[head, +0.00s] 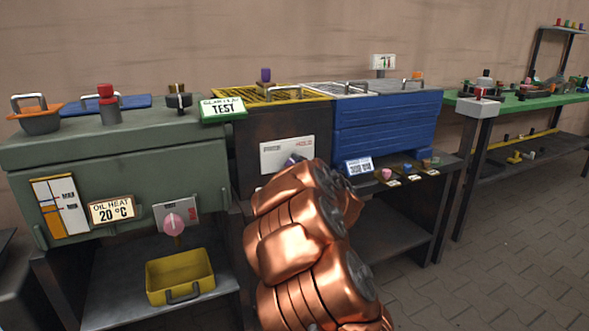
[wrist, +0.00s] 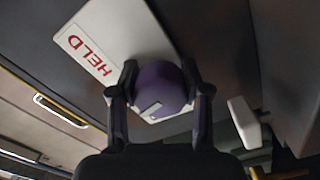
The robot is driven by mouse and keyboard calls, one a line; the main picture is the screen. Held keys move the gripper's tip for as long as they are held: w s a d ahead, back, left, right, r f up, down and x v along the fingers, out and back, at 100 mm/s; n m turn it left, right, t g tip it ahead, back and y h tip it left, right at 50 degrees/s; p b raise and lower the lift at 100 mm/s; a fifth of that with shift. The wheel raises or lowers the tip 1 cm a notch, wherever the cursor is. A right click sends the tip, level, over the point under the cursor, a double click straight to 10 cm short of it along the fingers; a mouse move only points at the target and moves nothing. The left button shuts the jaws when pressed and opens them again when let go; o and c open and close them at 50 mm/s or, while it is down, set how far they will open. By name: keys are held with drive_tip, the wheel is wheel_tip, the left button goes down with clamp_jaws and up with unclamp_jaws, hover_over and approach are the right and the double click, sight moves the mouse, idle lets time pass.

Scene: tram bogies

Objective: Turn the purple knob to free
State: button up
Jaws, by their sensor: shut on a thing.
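The purple knob (wrist: 160,88) sits on a white plate (wrist: 125,40) in the wrist view. The plate carries the red word HELD, and a pale pointer mark shows on the knob's lower left. My gripper (wrist: 161,82) has one finger on each side of the knob and is shut on it. In the head view the plate (head: 288,155) is on the dark front of the middle cabinet. There my copper-coloured arm hides most of the knob (head: 292,160) and the gripper. Any word for free is not visible.
A green-grey cabinet (head: 120,150) with a pink knob (head: 175,222) stands at the left, above a yellow bin (head: 180,277). A blue ribbed box (head: 388,125) is just right of the plate. Small knobs (head: 387,174) line the ledge below it. Open floor (head: 500,240) lies at the right.

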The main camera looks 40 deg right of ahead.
drive_tip(key=n, duration=0.4)
drive_tip(key=shift+n+b, duration=0.4)
idle(0.4)
drive_tip(key=o, duration=1.2)
drive_tip(key=shift+c, duration=0.2)
drive_tip(key=v, duration=1.2)
